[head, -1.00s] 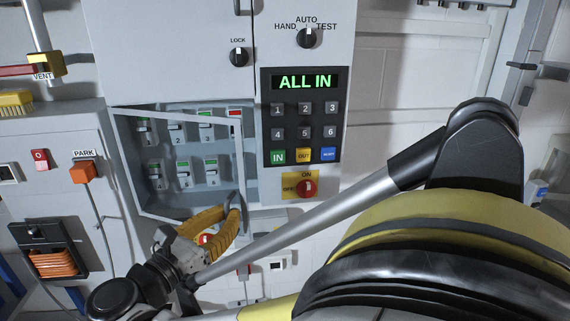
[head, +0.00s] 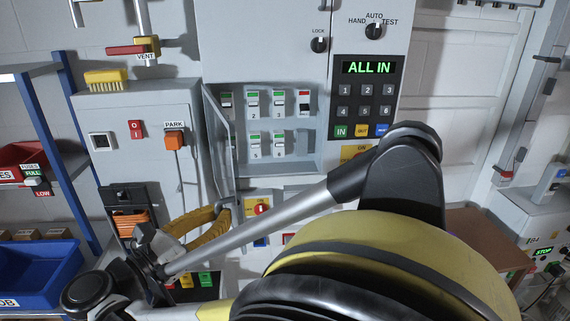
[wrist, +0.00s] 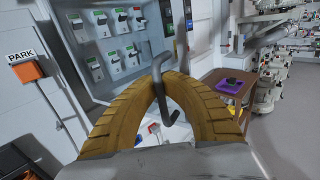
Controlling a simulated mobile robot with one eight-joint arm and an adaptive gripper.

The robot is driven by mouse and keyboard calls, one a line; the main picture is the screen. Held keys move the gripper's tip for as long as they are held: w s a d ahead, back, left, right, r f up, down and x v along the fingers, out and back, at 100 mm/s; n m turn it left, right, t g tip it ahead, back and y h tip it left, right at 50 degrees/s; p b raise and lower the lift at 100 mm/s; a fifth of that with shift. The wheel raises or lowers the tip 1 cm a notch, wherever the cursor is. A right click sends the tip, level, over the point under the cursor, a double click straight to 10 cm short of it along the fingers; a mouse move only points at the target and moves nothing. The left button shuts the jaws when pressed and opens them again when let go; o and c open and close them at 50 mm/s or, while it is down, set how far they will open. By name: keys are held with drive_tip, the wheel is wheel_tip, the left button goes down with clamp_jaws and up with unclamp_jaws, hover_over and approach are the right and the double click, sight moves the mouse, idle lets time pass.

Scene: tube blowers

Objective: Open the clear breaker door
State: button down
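The clear breaker door (head: 232,165) stands swung out to the left of its cabinet, seen nearly edge-on in the head view. The breakers (head: 253,104) behind it are uncovered. The breakers also show in the wrist view (wrist: 102,22). My gripper (head: 224,211) is at the door's lower free corner. In the wrist view its two yellow ribbed fingers (wrist: 168,80) come together around the dark bent handle (wrist: 158,72). The fingers look shut on it, though the exact contact is partly hidden.
A keypad panel (head: 368,95) reading ALL IN is right of the breakers. An orange PARK block (head: 174,140) on a grey box is left of the door. A blue bin (head: 40,270) is at lower left. A brown table (wrist: 228,88) stands at right in the wrist view.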

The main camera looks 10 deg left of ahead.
drive_tip(key=shift+s+a+f, duration=0.1)
drive_tip(key=shift+s+a, duration=0.15)
drive_tip(key=shift+a, duration=0.25)
drive_tip(key=shift+s+a, duration=0.2)
drive_tip(key=shift+a, duration=0.25)
drive_tip(key=c, duration=1.5)
unclamp_jaws()
drive_tip(key=shift+s, duration=0.2)
drive_tip(key=shift+w, duration=0.1)
drive_tip(key=v, duration=1.2)
drive_tip(key=shift+a, duration=0.1)
